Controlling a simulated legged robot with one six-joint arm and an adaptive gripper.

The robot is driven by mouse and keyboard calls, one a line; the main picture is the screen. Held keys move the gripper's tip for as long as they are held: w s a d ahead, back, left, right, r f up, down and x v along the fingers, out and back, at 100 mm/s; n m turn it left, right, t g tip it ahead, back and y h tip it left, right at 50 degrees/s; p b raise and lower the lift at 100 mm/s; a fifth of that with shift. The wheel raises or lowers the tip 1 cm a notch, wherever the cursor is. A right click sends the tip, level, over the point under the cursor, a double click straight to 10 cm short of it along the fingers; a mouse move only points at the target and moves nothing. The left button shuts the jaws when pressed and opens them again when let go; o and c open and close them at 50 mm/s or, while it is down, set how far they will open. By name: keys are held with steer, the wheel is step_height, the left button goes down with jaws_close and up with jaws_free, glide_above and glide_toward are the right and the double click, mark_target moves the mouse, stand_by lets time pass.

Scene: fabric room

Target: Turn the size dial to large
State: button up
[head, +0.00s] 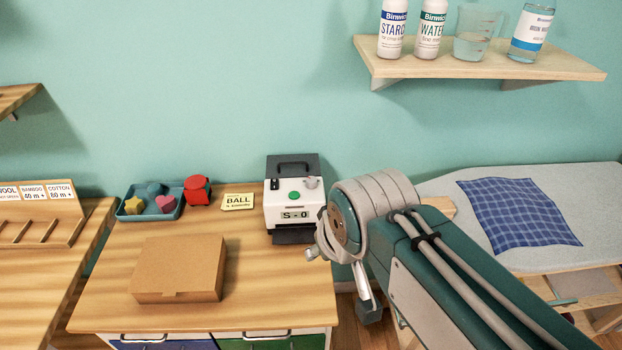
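A white and black machine (293,200) stands at the back right of the wooden worktop. Its front display (294,215) reads "S-0". A round green button (294,196) is above the display. A small grey knob (311,183), which looks like the size dial, is at the upper right of its front. Its pointer is too small to read. A black slider or switch (275,184) is at the upper left. My arm reaches in from the lower right, and its thick grey joint is just right of the machine. I cannot make out my gripper's fingers; the arm hides that area.
A yellow "BALL" card (238,201), a red round object (197,190) and a blue tray (133,216) of shapes are left of the machine. A cardboard box (180,269) lies in front. An ironing board (437,190) is at right, below a shelf (480,62) with bottles.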

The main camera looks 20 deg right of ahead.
steer(key=w+d+r+g, duration=0.1)
steer(key=w+d+r, duration=0.15)
steer(key=w, duration=0.65)
steer(key=n+g, duration=0.3)
steer(key=g, duration=0.1)
glide_above(311, 179)
step_height(311, 179, down, 8)
steer(key=shift+h, duration=0.3)
step_height(311, 179, down, 11)
steer(key=shift+r, duration=0.15)
jaws_close()
